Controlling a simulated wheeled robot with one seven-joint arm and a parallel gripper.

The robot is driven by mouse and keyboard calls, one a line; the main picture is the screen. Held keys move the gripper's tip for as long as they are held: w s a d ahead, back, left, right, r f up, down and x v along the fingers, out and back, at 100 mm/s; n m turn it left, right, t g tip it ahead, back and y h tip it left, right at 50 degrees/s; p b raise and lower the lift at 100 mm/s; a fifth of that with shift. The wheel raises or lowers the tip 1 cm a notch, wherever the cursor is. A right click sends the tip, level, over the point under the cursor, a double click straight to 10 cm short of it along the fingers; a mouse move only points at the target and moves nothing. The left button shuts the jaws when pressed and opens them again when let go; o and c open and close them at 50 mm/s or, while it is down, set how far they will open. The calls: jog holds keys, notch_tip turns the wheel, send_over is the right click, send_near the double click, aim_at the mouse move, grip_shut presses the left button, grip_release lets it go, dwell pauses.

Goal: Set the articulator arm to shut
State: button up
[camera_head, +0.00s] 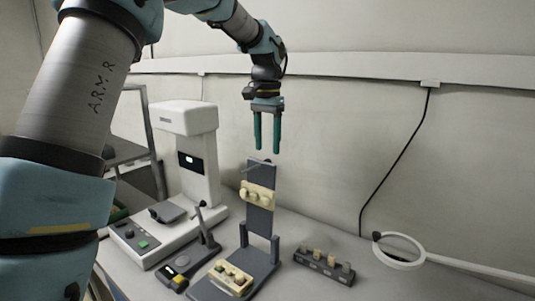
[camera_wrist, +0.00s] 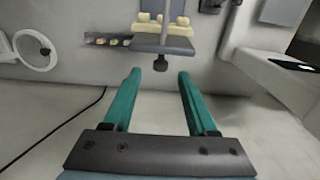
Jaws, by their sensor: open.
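The articulator stands on the bench with its arm (camera_head: 261,212) raised upright, a cream dental cast on its face. Its lower part (camera_head: 263,268) lies flat with a second cream cast (camera_head: 231,278) on it. In the wrist view the articulator arm (camera_wrist: 165,44) shows at the top, with a dark knob (camera_wrist: 160,63) at its end. My gripper (camera_head: 267,150) is open and empty, pointing down just above the top of the raised arm in the head view. In the wrist view my gripper's green fingers (camera_wrist: 160,75) are spread either side of the knob, apart from it.
A white machine (camera_head: 197,155) stands to the left, with a small dark handheld device (camera_head: 176,279) before it. A dark block with several cream pieces (camera_head: 324,267) sits to the right. A white ring (camera_head: 399,262) is farther right, near a hanging black cable (camera_head: 397,160).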

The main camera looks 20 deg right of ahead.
jog(key=shift+f+p, duration=0.35)
jog(key=shift+f, duration=1.75)
grip_shut()
